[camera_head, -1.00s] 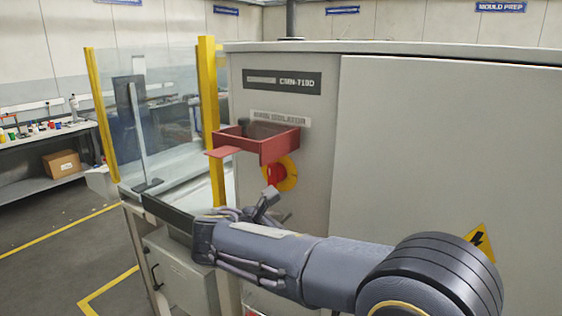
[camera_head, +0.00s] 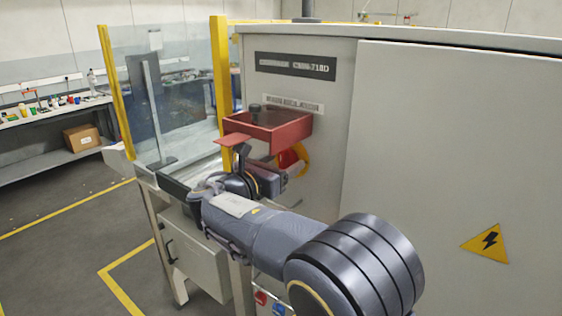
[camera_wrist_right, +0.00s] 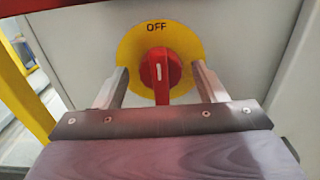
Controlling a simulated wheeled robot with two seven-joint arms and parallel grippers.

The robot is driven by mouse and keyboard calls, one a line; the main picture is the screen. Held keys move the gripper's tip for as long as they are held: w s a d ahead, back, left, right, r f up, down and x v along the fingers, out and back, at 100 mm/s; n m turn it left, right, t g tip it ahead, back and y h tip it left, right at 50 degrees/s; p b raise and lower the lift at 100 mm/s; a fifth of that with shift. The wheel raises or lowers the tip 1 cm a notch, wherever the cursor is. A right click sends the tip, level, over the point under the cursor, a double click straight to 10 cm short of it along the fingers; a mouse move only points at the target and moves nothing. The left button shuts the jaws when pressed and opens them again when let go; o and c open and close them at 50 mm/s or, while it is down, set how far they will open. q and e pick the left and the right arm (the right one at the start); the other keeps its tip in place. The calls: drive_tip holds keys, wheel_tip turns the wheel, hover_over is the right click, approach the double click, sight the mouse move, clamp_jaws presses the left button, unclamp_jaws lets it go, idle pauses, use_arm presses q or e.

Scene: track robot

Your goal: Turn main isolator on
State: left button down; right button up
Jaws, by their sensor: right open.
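The main isolator is a red rotary handle (camera_wrist_right: 160,72) on a round yellow plate (camera_wrist_right: 133,48) marked OFF at its top. The handle stands upright with its white mark vertical. In the head view the isolator (camera_head: 290,158) is on the grey cabinet front, below a red tray-like guard (camera_head: 282,134), and partly hidden by the guard and my right gripper. My right gripper (camera_wrist_right: 160,82) is open, with one finger on each side of the handle. I cannot tell whether the fingers touch it. In the head view the right gripper (camera_head: 283,177) is just below the guard. My left gripper is not in view.
The red guard juts out close above my right gripper. A yellow post (camera_head: 222,80) and clear panel (camera_head: 185,100) stand to the left. A large cabinet door (camera_head: 440,150) with a warning triangle (camera_head: 485,243) is at right. Red and blue items (camera_head: 270,303) sit low on the cabinet.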

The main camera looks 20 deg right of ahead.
drive_tip(key=c, duration=1)
